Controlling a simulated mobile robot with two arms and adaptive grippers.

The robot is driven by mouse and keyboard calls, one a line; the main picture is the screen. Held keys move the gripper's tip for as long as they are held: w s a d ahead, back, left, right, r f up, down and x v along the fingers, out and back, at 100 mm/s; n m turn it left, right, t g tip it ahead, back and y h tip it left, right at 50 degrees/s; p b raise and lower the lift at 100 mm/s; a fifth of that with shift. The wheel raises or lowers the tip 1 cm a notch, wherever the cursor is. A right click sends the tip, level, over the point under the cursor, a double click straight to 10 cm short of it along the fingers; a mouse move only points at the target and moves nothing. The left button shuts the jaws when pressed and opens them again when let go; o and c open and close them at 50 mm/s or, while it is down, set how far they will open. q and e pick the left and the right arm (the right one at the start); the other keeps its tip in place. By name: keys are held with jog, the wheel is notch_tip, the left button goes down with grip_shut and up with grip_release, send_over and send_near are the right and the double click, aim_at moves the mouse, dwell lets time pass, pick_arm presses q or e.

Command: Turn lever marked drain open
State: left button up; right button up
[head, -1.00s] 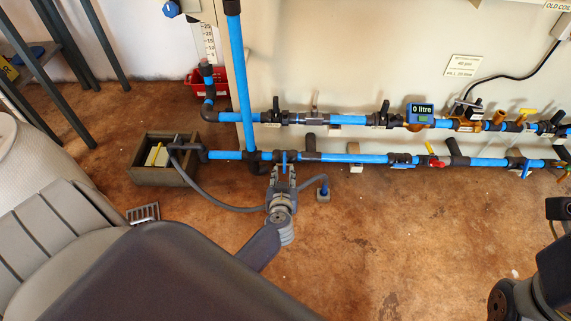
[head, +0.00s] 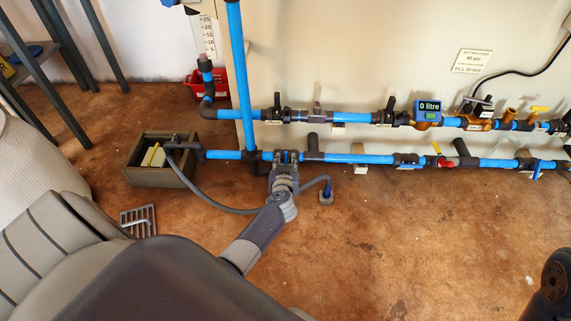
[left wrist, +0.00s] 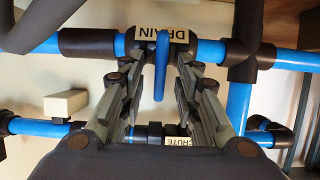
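The blue drain lever (left wrist: 161,68) hangs off the lower pipe beside a white label (left wrist: 180,36) reading DRAIN, upside down in the left wrist view. My left gripper (head: 285,158) is at the lower pipe in the head view and largely hides the lever there. In the left wrist view, the left gripper's fingers (left wrist: 159,80) stand open on both sides of the lever. A gap shows between the lever and each finger, so no grip on it is visible. My right gripper is outside the head view; only a dark part of that arm shows at bottom right.
Blue pipes (head: 350,117) with several other valves run along the pale wall panel. A meter (head: 428,110) reads 0 litre. A grey hose (head: 205,198) loops left towards a drain box (head: 155,180). Open brown floor lies to the right of my left arm.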

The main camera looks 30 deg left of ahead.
pick_arm(q)
grip_shut()
